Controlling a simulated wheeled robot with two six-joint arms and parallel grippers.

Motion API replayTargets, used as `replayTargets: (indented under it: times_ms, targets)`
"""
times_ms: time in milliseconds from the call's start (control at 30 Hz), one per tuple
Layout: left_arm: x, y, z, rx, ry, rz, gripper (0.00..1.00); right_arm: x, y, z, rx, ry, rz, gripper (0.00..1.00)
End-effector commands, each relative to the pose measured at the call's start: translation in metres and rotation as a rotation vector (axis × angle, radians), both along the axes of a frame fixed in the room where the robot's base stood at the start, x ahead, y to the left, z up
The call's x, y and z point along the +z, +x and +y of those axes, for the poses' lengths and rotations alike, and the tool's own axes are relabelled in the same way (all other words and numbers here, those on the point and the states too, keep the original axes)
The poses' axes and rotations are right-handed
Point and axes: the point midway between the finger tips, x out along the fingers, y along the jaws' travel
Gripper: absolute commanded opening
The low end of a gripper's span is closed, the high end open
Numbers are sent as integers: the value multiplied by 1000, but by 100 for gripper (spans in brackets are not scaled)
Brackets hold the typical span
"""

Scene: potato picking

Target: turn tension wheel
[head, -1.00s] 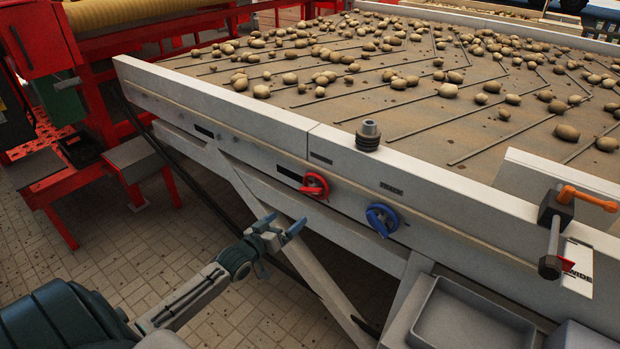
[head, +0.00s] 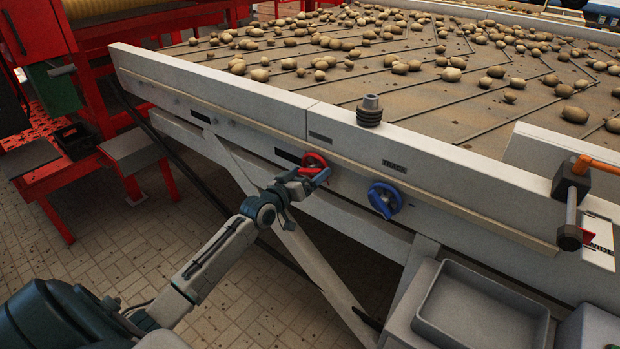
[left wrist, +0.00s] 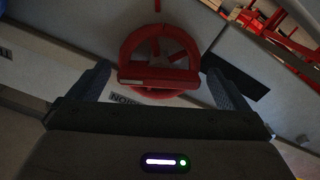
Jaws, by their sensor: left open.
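The red tension wheel (head: 314,159) is on the white side panel of the potato conveyor. In the left wrist view the red wheel (left wrist: 160,45) shows as a ring with a crossbar, ahead of and between my fingers. My left gripper (head: 308,178) is open at the wheel, and its fingers partly cover it in the head view. In the left wrist view the fingers of the left gripper (left wrist: 159,72) stand apart on either side of the wheel's bar. I cannot tell whether they touch it. My right gripper is not in view.
A blue wheel (head: 385,200) is on the panel to the right. A grey tray (head: 482,308) and a crank with an orange handle (head: 573,195) are further right. Potatoes lie on the conveyor belt (head: 440,110). A diagonal strut (head: 320,268) runs below the panel.

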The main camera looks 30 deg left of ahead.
Motion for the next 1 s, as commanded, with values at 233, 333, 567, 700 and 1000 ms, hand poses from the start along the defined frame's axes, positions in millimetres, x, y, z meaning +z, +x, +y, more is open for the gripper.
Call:
replayTargets:
  times_ms: [233,333,567,700,1000]
  targets:
    - [1,13,-1,-1,1,0,98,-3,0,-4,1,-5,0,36]
    - [0,14,-1,-1,1,0,98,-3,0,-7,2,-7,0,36]
    - [1,13,-1,-1,1,0,80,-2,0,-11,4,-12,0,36]
    - [0,13,-1,-1,1,0,66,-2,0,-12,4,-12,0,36]
    - [-1,13,-1,-1,52,-4,66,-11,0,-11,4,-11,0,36]
